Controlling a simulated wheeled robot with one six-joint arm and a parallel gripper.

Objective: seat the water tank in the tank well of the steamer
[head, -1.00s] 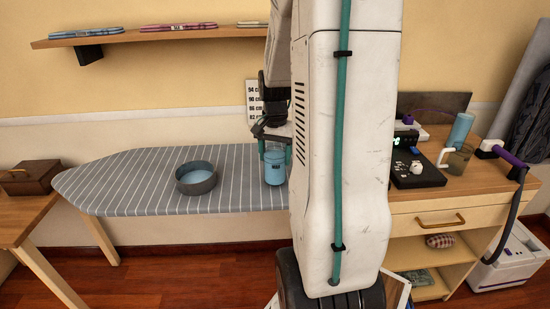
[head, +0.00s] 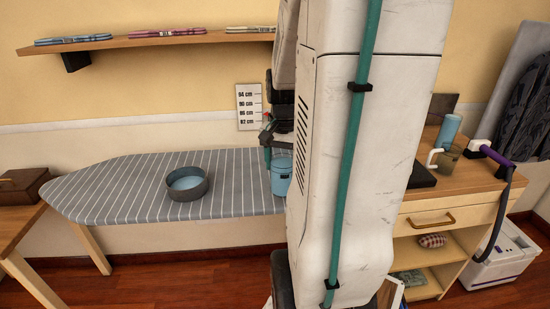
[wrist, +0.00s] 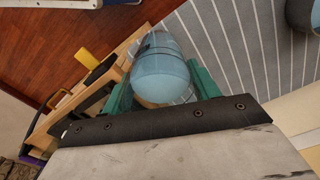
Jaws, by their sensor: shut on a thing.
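The water tank (head: 281,174) looks like a clear, light-blue cylinder with blue liquid in it. My gripper (head: 268,150) is shut on it and holds it upright over the right part of the ironing board. My arm partly covers both. In the wrist view the tank (wrist: 165,65) sits between the green fingers of my gripper (wrist: 163,90). The steamer (head: 504,262) is a white box with purple trim on the floor at the far right, beside the cabinet. Its tank well cannot be made out. I cannot tell whether the tank touches the board.
A grey bowl (head: 187,190) of blue liquid stands on the striped ironing board (head: 110,185). The cabinet (head: 475,182) bears a blue cylinder (head: 449,130) and a brownish mug (head: 449,158). The steamer's dark hose (head: 496,225) hangs past the cabinet's right edge. A shelf (head: 150,40) is above.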

